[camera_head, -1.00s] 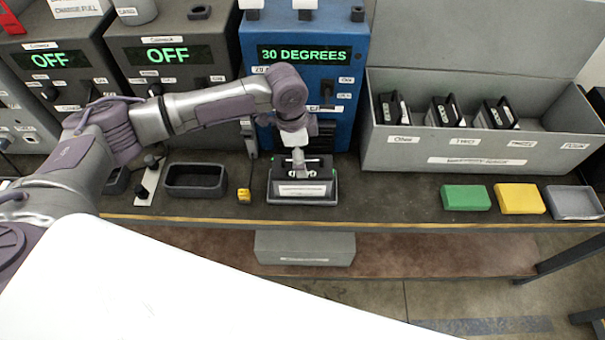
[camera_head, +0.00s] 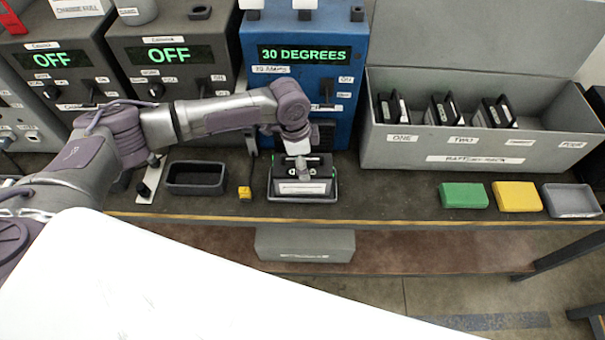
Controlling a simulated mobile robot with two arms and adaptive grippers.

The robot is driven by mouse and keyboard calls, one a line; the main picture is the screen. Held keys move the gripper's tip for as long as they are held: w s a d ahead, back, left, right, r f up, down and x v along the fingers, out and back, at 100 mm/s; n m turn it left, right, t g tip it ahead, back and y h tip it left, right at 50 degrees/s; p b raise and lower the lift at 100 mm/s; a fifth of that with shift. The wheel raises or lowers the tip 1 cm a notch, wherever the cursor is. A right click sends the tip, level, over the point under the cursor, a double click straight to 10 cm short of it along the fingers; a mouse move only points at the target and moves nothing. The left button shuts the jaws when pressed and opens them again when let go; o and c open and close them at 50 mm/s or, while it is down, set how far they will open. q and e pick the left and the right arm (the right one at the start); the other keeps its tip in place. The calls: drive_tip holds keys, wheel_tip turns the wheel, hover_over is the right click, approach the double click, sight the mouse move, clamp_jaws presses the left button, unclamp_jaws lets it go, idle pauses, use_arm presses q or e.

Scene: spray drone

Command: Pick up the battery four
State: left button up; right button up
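A dark battery-like block (camera_head: 287,187) with a pale label sits in a grey-rimmed holder (camera_head: 302,199) in front of the blue unit. The label is too small to read, so I cannot tell whether it is battery four. My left gripper (camera_head: 303,170) points down at the top of the block, at its handle. The fingers are too small to tell whether they are open or closed on it. In the grey battery box (camera_head: 452,150), dark batteries stand behind the ONE, TWO and third labels. The place behind the label at the far right, FOUR, looks empty. My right gripper is not in view.
The blue unit (camera_head: 305,40) reads 30 DEGREES; two dark units (camera_head: 165,55) on its left read OFF. An empty black tray (camera_head: 195,180) and a small yellow piece (camera_head: 245,192) lie left of the holder. Green (camera_head: 464,195), yellow (camera_head: 517,196) and grey (camera_head: 572,200) blocks line the right front edge.

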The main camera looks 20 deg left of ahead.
use_arm(q)
drive_tip(key=shift+c, duration=1.1)
drive_tip(key=shift+w+r, duration=0.15)
drive_tip(key=shift+r, duration=0.15)
